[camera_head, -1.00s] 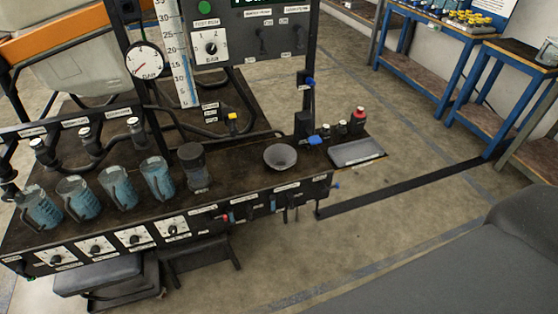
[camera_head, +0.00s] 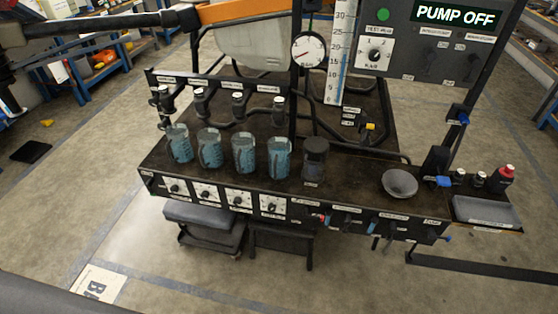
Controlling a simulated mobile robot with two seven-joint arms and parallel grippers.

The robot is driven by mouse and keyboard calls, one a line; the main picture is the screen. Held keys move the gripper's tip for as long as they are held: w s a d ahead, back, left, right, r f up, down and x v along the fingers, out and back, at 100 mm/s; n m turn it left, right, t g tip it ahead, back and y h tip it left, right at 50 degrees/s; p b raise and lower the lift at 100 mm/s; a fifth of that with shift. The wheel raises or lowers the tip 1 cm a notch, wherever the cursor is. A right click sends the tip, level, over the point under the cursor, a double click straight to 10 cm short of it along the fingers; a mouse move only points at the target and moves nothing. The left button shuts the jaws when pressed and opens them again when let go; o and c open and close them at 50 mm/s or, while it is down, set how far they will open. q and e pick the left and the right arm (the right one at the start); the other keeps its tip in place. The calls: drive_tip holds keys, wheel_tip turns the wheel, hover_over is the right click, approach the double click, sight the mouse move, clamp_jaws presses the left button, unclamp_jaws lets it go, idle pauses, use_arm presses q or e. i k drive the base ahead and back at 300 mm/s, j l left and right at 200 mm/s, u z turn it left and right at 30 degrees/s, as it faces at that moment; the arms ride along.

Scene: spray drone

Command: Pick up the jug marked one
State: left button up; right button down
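Several clear jugs of blue liquid stand upright in a row on the left part of the dark bench (camera_head: 345,180). They are the leftmost jug (camera_head: 180,145), a second jug (camera_head: 209,148), a third jug (camera_head: 244,152) and the rightmost jug (camera_head: 279,157). Each has a dark handle. A nozzle on a rail is above and behind each one. The number marks on the jugs are too small to read. Neither of my grippers is in view.
A dark-lidded container (camera_head: 315,160) stands just right of the jugs. A grey funnel bowl (camera_head: 399,183), a shallow grey tray (camera_head: 486,211) and a red bottle (camera_head: 503,180) are farther right. Dials line the bench front. The panel display (camera_head: 455,15) reads PUMP OFF.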

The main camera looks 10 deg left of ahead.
sight(279, 148)
drive_tip(key=i+l+u, duration=0.1)
drive_tip(key=l, duration=0.25)
drive_tip(key=i+l+u, duration=0.25)
drive_tip(key=i+l, duration=0.15)
drive_tip(key=l, duration=0.3)
drive_tip(key=i+l+u, duration=0.1)
drive_tip(key=l, duration=0.25)
drive_tip(key=i+l+u, duration=0.1)
drive_tip(key=l, duration=0.3)
drive_tip(key=i+l+u, duration=0.15)
drive_tip(key=l, duration=0.25)
drive_tip(key=i, duration=0.05)
